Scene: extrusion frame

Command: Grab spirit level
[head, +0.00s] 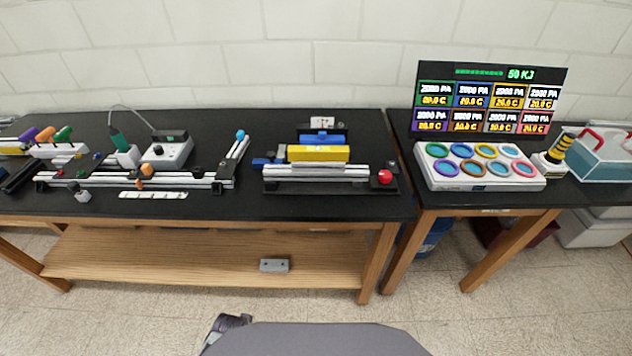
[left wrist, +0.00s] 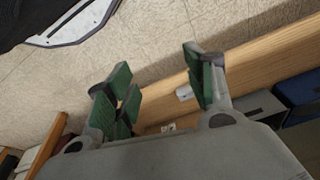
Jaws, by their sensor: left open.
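A yellow bar (head: 318,153), which looks like the spirit level, lies lengthwise on the fixture with the silver extrusion (head: 316,172) on the black-topped bench in the head view. Its fine markings are too small to read. My left gripper (left wrist: 160,92) shows in the left wrist view with its green-padded fingers spread wide and nothing held between them. It is over the floor and a wooden board, away from the yellow bar, which is not visible in that view. My right gripper is not in view.
A red button (head: 384,177) is at the fixture's right end. Rails with small parts and a grey box (head: 165,153) stand left on the black bench top (head: 235,207). A grey block (head: 274,265) lies on the lower shelf (head: 180,262). A white tray of coloured rings (head: 480,184) stands right.

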